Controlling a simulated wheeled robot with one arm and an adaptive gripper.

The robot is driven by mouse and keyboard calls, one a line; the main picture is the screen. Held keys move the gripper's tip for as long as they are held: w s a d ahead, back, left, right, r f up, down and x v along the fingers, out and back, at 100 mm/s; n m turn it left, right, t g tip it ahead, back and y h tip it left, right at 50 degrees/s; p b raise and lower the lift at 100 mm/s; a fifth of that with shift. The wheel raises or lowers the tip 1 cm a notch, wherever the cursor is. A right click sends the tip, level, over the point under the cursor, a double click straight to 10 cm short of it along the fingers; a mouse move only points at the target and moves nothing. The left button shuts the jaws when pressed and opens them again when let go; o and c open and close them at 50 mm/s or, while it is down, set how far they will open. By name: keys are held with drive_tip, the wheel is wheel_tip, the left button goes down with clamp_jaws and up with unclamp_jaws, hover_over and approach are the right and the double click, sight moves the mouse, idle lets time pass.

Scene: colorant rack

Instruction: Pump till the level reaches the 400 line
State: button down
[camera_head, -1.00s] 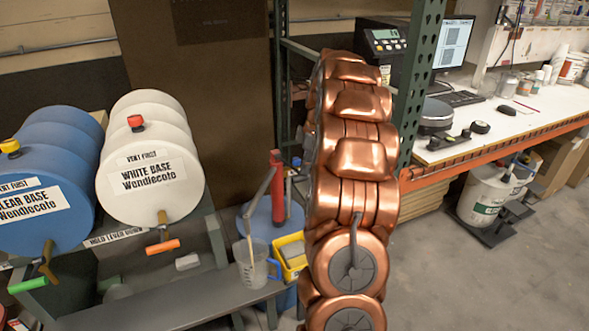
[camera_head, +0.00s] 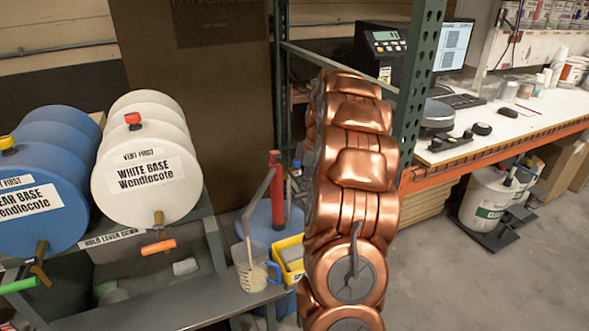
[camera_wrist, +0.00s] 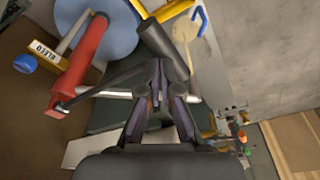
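The red pump (camera_head: 276,190) stands on a blue drum (camera_head: 258,225), with a grey spout slanting down to a clear measuring jug (camera_head: 250,272). The jug has a blue handle and holds beige liquid; its lines are too small to read. In the wrist view, the red pump (camera_wrist: 82,60) is at left and the jug (camera_wrist: 192,45) at upper right. My gripper (camera_wrist: 160,85) has its fingers close together at the dark pump handle (camera_wrist: 165,50) and appears shut on it. My arm hides the gripper in the head view.
White (camera_head: 150,180) and blue (camera_head: 40,205) base drums with taps lie at left above a grey shelf. A yellow bin (camera_head: 290,250) sits right of the jug.

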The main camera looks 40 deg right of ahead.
drive_tip(key=shift+f+b, duration=1.65)
drive_tip(key=shift+f, duration=1.55)
wheel_tip(320, 180, up, 15)
drive_tip(key=p, duration=0.3)
drive_tip(key=shift+f, duration=0.2)
drive_tip(key=shift+f+b, duration=3.6)
drive_tip(key=shift+f, duration=3.65)
wheel_tip(320, 180, up, 15)
drive_tip(key=p, duration=0.5)
